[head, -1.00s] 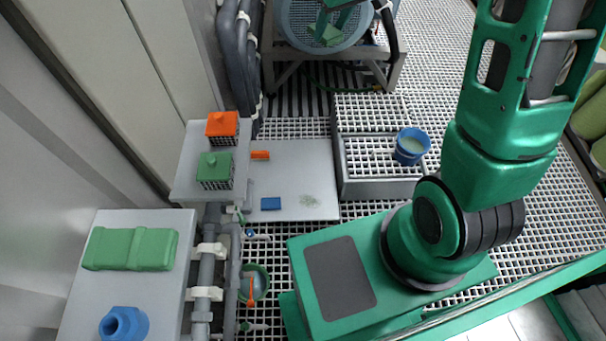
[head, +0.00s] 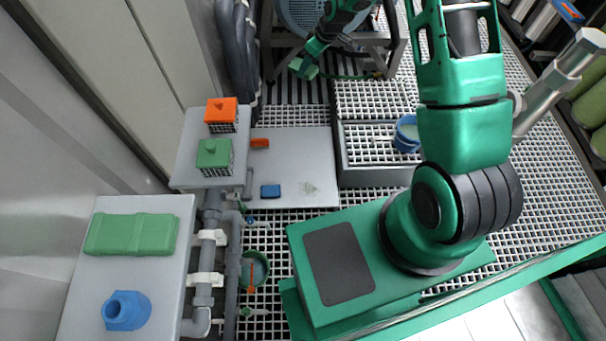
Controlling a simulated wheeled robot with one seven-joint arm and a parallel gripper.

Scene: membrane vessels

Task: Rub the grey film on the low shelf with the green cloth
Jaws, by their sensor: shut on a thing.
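The low shelf (head: 295,165) is a pale grey plate left of centre. The grey film (head: 311,189) is a faint mottled patch near its front right corner. My gripper (head: 308,60) is at the top, beyond the shelf's far edge and in front of the round vessel. It is shut on the green cloth (head: 302,69), which hangs tilted in the jaws, clear of the shelf and apart from the film. The fingertips are small and partly hidden by the cloth.
Orange (head: 221,112) and green (head: 214,155) lidded baskets stand on a higher ledge at left. The shelf's middle is bare.

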